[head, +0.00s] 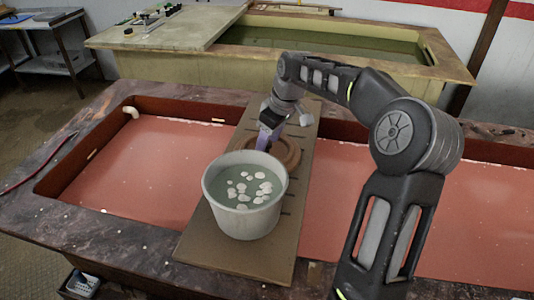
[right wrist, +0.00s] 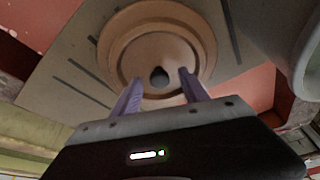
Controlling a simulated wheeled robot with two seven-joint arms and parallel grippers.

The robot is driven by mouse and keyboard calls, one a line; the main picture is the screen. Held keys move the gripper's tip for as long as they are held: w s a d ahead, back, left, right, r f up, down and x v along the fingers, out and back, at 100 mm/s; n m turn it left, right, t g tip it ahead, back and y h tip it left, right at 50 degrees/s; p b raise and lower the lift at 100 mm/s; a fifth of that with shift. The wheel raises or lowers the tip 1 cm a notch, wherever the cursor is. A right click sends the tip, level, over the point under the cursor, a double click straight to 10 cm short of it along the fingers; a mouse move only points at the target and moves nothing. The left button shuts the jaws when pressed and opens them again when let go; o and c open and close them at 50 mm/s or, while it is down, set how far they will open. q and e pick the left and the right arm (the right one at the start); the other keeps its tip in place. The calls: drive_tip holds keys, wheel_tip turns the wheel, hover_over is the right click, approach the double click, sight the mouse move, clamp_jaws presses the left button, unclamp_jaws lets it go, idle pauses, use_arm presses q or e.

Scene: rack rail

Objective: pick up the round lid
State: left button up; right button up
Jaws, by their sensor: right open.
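The round lid (head: 291,151) is brown and ringed, lying on the board behind the white bucket. In the right wrist view the lid (right wrist: 150,28) fills the upper middle, with a dark round knob (right wrist: 159,77) at its centre. My right gripper (head: 265,140) reaches over the lid, pointing down. In the right wrist view its two purple fingers (right wrist: 160,80) are apart, one on each side of the knob in the picture. They hold nothing; I cannot tell whether the tips touch the lid. My left gripper is not in view.
The white bucket (head: 245,223) with white pieces in greenish liquid stands right in front of the lid, close to the gripper. The board (head: 215,243) spans a basin of reddish liquid (head: 150,165). A small pale object (head: 306,118) is on the board's far end.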

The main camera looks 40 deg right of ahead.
drive_tip(key=shift+c, duration=0.2)
clamp_jaws()
idle(0.5)
idle(0.9)
